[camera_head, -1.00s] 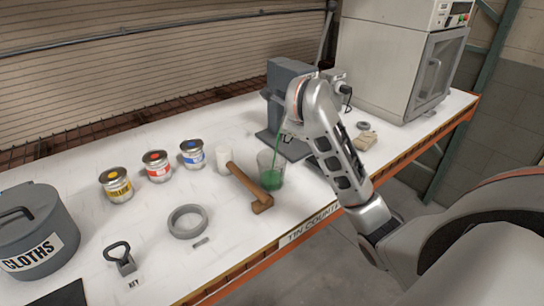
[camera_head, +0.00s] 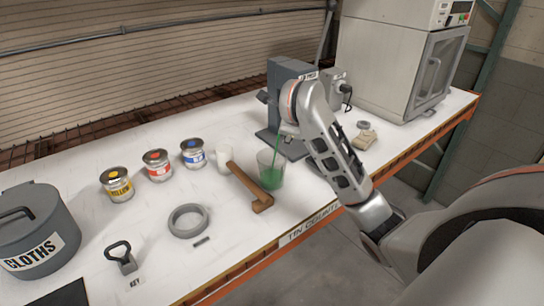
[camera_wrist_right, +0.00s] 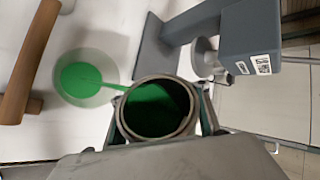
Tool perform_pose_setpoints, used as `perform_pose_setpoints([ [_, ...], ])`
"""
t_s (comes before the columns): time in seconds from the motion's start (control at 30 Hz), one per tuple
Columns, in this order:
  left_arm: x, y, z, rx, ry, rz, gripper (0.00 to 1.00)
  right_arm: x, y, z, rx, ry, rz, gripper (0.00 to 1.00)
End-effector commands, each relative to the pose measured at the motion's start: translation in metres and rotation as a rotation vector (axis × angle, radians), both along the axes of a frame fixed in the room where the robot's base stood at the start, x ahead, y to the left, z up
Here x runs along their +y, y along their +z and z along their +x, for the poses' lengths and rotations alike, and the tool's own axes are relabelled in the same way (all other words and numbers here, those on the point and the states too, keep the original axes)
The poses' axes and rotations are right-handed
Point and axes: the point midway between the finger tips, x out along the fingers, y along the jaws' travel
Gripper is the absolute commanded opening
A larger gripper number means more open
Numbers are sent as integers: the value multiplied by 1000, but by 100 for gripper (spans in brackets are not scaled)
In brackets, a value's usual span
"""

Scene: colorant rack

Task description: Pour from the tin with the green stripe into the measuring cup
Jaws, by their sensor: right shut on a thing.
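The measuring cup (camera_head: 271,169) is clear and stands on the bench with green liquid in it; it also shows in the wrist view (camera_wrist_right: 86,78). My right gripper (camera_wrist_right: 161,112) is shut on an open tin (camera_wrist_right: 185,133) with green paint inside. The tin is tilted, and a thin green stream runs from its lip down into the cup. In the head view, my right wrist hides the tin, and its stripe cannot be seen. My left gripper is not in view.
A wooden-handled mallet (camera_head: 248,186) lies close beside the cup. A white container (camera_head: 224,158) and yellow, red and blue tins (camera_head: 157,166) stand to the left. A grey ring (camera_head: 189,221) lies in front. A grey machine (camera_head: 284,85) stands behind my right wrist.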

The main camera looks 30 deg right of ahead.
Motion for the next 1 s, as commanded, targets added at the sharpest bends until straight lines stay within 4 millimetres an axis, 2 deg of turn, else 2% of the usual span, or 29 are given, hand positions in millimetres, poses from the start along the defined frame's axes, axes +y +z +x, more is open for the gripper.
perform_pose_setpoints([
  [1.0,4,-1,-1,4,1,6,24,-1,-4,0,29,1,-68,5],
])
